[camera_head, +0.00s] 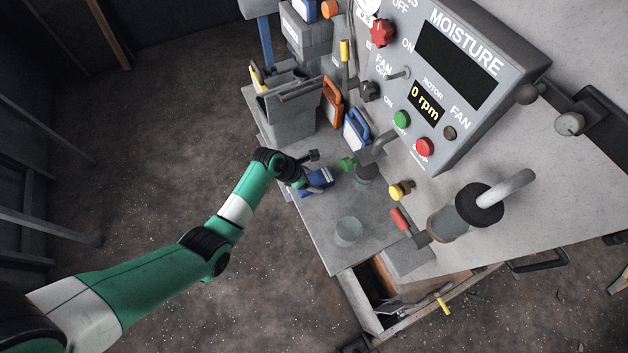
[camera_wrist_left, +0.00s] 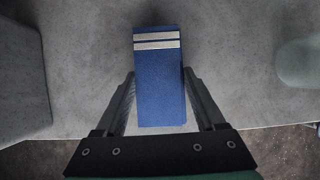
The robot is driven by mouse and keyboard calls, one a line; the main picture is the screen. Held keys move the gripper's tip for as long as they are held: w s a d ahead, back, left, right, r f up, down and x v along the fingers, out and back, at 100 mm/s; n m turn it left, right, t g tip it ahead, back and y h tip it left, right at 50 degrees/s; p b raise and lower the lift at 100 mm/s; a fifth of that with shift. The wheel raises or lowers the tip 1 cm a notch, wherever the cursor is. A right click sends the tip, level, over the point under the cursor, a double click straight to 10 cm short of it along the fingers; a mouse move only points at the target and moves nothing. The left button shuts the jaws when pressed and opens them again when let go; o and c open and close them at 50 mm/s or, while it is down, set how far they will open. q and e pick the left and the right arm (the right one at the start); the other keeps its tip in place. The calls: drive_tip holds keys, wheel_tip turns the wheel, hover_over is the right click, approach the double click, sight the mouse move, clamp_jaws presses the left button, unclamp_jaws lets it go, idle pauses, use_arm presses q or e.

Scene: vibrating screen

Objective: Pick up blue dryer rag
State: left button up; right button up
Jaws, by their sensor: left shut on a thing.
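The blue dryer rag (camera_head: 318,180) is a folded blue block with white stripes near one end, on the grey table by its left edge. In the left wrist view the rag (camera_wrist_left: 160,88) lies between the two fingers. My left gripper (camera_head: 303,177) reaches the rag from the left and is shut on it; the gripper also shows in the left wrist view (camera_wrist_left: 158,95). The arm hides part of the rag in the head view. My right gripper is not in view.
A translucent cup (camera_head: 348,231) stands on the table in front of the rag. A grey bin (camera_head: 288,112) stands behind it. Green (camera_head: 349,164), yellow (camera_head: 400,190) and red (camera_head: 400,218) valve handles are to the right. A control panel (camera_head: 450,75) rises at upper right.

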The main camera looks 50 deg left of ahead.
sight(320, 178)
use_arm(q)
drive_tip(key=shift+r, duration=0.2)
wheel_tip(320, 178, up, 3)
drive_tip(key=shift+r+p, duration=0.2)
drive_tip(key=shift+p, duration=0.4)
drive_tip(key=s+d+r+p, duration=0.3)
drive_tip(key=s+r+p, duration=0.2)
drive_tip(key=s+r, duration=0.7)
wheel_tip(320, 178, up, 9)
drive_tip(key=s+p, duration=0.1)
drive_tip(key=p, duration=1)
drive_tip(key=shift+s+d, duration=0.2)
drive_tip(key=shift+s, duration=0.1)
drive_tip(key=shift+r, duration=0.1)
